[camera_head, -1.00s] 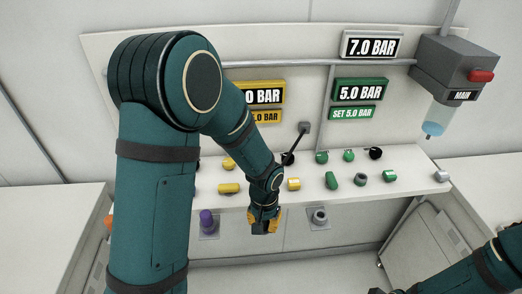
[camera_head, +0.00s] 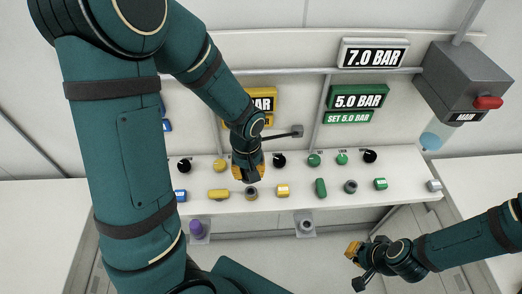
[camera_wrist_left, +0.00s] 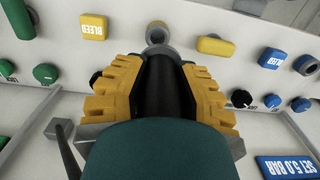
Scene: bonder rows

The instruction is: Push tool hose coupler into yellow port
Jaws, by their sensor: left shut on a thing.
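My left gripper (camera_head: 248,174) is shut on the dark tool hose coupler (camera_wrist_left: 160,85), which lies between the yellow fingers in the left wrist view. The yellow port is a round grey socket (camera_wrist_left: 157,33) between the yellow bleed button (camera_wrist_left: 92,27) and the yellow handle (camera_wrist_left: 215,45). The coupler's far end points at this socket; whether they touch I cannot tell. In the head view the port (camera_head: 252,194) shows just below the gripper tips. My right gripper (camera_head: 356,266) appears open and empty, low at right, away from the panel.
Green valves, buttons and a grey port (camera_head: 351,187) sit right of the yellow row; blue controls (camera_head: 180,195) sit left. A purple-topped holder (camera_head: 196,229) and a grey holder (camera_head: 306,225) are below the shelf.

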